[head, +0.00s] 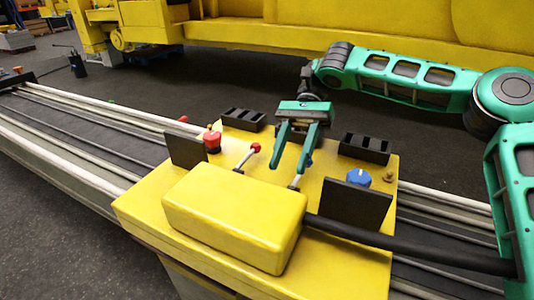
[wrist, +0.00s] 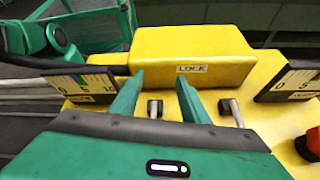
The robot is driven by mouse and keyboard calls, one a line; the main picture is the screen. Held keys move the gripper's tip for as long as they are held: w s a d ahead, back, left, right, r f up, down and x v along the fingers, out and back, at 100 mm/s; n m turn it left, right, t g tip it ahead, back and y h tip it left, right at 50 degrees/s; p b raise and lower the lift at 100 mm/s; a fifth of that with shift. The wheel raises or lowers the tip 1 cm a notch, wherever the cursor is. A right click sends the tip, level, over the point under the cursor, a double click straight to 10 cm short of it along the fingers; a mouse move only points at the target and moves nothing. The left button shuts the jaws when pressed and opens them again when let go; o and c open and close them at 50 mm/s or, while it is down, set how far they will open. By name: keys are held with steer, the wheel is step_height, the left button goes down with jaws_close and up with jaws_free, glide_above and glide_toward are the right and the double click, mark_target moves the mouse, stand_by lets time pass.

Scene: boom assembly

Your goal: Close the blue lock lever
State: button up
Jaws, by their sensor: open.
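My gripper (head: 289,168) is open, its two green fingers pointing down over the yellow console. A lever with a metal shaft (head: 296,182) stands at the right finger in the head view; its knob is mostly hidden by that finger, so its blue colour is hard to confirm. In the wrist view this lever (wrist: 155,107) shows between the fingers (wrist: 160,76). I cannot tell whether a finger touches it. A yellow box (wrist: 190,52) beside it carries a label reading LOCK.
A red-knobbed lever (head: 247,157) stands left of the gripper, with a red button (head: 212,139) beyond it. Dark upright plates (head: 186,151) (head: 356,203) flank the box. A blue rotary knob (head: 358,177) sits at right. A black hose (head: 410,243) runs off right.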

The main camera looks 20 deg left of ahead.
steer(key=s+a+r, duration=0.4)
steer(key=s, duration=0.2)
steer(key=shift+r, duration=0.2)
steer(key=shift+s, duration=0.1)
